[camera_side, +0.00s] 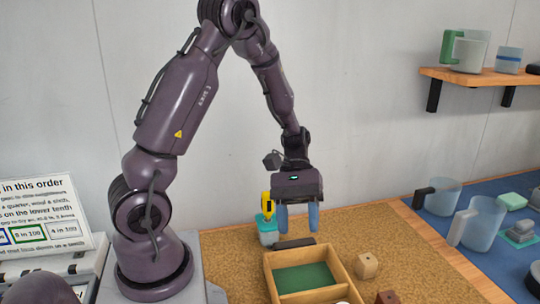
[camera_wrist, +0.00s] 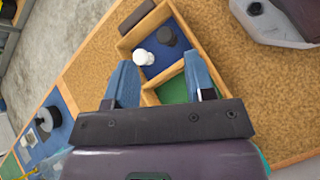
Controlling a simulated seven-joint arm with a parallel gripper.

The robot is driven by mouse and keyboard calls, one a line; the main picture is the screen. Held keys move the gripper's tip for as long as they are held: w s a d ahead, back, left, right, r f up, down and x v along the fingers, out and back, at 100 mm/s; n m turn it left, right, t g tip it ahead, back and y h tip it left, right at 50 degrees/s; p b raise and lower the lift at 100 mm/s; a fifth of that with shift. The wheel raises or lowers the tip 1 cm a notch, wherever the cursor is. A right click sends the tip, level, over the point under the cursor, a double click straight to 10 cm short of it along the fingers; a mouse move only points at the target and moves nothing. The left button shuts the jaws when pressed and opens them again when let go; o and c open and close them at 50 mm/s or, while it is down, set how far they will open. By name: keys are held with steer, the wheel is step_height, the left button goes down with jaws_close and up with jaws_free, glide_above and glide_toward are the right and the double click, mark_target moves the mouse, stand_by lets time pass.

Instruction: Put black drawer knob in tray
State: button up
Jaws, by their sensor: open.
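The wooden tray (camera_side: 342,262) stands on the cork mat, with a green-floored section (camera_side: 303,279) in the side view. The wrist view shows the tray (camera_wrist: 187,37) with a blue section and a green section (camera_wrist: 172,90). In the blue section, a dark round piece that looks like the black knob (camera_wrist: 166,37) sits beside a white knob (camera_wrist: 143,57). My gripper (camera_side: 299,222) is open and empty, pointing down above the mat behind the tray. Its blue fingers (camera_wrist: 163,78) are apart in the wrist view. The side view's lower edge cuts off the tray's near part.
A dark bar (camera_side: 295,243) lies by the tray's back edge. A teal cup (camera_side: 267,231) with a yellow tool stands left of my gripper. Clear cups (camera_side: 480,225) stand on the blue surface farther right.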

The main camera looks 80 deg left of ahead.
steer(key=s+d+r+m+t+y, duration=0.1)
steer(key=s+r+m+t+y, duration=0.2)
steer(key=r, duration=0.5)
steer(key=s+d+r+m+t+y, duration=0.2)
steer(key=r+m+t+y, duration=0.3)
steer(key=r+m, duration=0.3)
steer(key=shift+s+r+y, duration=0.15)
steer(key=shift+s+y, duration=0.55)
steer(key=shift+y, duration=0.1)
